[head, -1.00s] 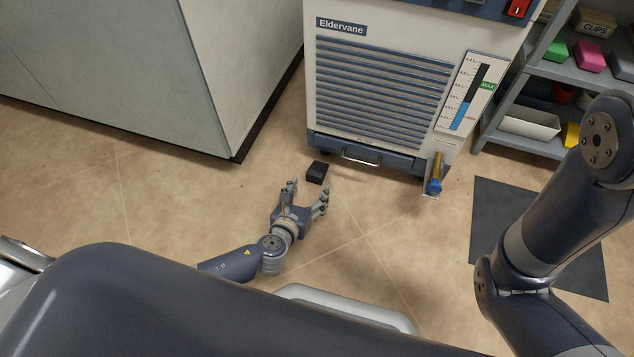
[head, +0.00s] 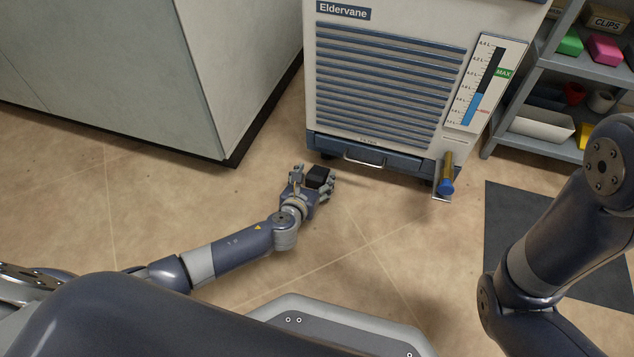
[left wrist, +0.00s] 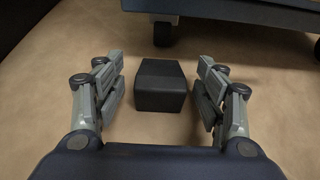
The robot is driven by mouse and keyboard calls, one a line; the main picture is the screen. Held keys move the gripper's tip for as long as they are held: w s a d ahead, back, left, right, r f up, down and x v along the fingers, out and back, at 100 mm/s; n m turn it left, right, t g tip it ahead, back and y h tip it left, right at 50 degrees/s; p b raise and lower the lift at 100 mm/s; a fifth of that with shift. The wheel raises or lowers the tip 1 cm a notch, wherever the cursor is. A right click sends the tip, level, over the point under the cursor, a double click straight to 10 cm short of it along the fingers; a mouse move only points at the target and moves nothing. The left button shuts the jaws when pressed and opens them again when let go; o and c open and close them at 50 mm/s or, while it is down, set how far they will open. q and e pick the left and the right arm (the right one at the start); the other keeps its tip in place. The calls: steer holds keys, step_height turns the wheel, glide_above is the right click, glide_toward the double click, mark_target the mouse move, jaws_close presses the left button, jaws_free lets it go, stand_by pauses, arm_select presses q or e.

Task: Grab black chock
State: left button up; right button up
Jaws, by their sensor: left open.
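The black chock (head: 317,177) is a small dark block on the floor in front of the Eldervane machine. It also shows in the left wrist view (left wrist: 160,85), between the fingers. My left gripper (head: 315,178) is open around the chock, one finger on each side. In the left wrist view my left gripper (left wrist: 161,88) has a visible gap between each finger and the chock. My right gripper is out of view; only my right arm shows at the right.
The Eldervane machine (head: 385,85) stands just behind the chock, with a low drawer handle and a brass valve with a blue end (head: 446,175). A grey cabinet (head: 225,100) is at the left. A shelf (head: 540,70) and dark mat (head: 560,240) are at the right. Nearer floor is clear.

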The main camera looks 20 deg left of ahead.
arm_select(q)
steer(key=shift+w+d+f, duration=0.1)
steer(key=shift+w+f, duration=0.1)
steer(key=shift+w, duration=0.3)
steer(key=shift+c, duration=0.6)
steer(key=c, duration=1.1)
steer(key=shift+r, duration=0.1)
